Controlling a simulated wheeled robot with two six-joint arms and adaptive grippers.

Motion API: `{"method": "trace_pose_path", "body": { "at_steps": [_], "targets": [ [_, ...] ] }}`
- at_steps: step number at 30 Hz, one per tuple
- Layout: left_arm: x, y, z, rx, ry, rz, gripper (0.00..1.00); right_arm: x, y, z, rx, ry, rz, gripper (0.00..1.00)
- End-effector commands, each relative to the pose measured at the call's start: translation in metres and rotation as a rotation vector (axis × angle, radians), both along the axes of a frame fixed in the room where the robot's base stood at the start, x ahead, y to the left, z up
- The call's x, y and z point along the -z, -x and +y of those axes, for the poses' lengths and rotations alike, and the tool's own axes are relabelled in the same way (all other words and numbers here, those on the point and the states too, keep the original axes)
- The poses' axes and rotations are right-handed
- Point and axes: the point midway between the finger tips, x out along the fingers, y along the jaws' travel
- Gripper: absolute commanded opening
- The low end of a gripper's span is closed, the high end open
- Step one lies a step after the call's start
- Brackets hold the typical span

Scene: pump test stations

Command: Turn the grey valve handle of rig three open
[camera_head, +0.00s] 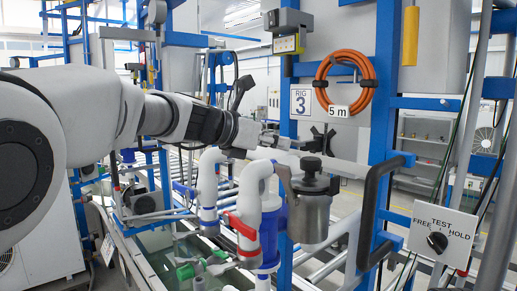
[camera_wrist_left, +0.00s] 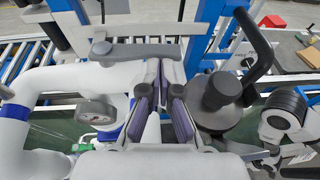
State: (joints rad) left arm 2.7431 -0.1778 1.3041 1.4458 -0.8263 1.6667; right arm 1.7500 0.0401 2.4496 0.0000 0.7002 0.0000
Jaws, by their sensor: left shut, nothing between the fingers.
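The sign for rig 3 (camera_head: 301,102) hangs on the blue post in the head view. My left gripper (camera_head: 276,142) reaches in from the left, in front of that post and above the white pipes. In the left wrist view, its purple-padded fingers (camera_wrist_left: 165,100) are together with nothing between them. A grey lever (camera_wrist_left: 135,50), likely the valve handle, lies crosswise just beyond the fingertips, above the white pipe (camera_wrist_left: 60,80). I cannot tell whether the fingers touch it. In the head view the lever is not clearly distinguishable beside the gripper.
A metal canister with a dark lid (camera_head: 312,208) stands close to the right of the fingers. A black curved handle (camera_head: 372,215) is beyond it. A red handle (camera_head: 243,226) sits on the lower white pipe. A switch box (camera_head: 437,240) is at right.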

Motion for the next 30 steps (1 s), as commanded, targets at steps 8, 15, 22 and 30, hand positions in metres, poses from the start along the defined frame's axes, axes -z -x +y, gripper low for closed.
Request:
{"method": "trace_pose_path", "body": {
  "at_steps": [8,15,22,30],
  "targets": [
    [-0.001,0.003,-0.009,0.003,0.002,0.001,0.0,0.002,0.0,0.0,0.0,0.0,0.001,0.4],
    [-0.003,0.0,-0.014,0.003,0.0,0.001,0.0,-0.004,0.0,0.0,0.0,0.0,0.001,0.4],
    [0.0,-0.005,-0.025,0.002,0.001,0.001,0.0,-0.008,0.0,0.0,0.0,0.0,0.0,0.4],
    [0.0,-0.006,-0.021,0.001,0.002,0.002,0.0,-0.009,0.0,0.0,0.0,0.0,0.001,0.4]
  ]
}}
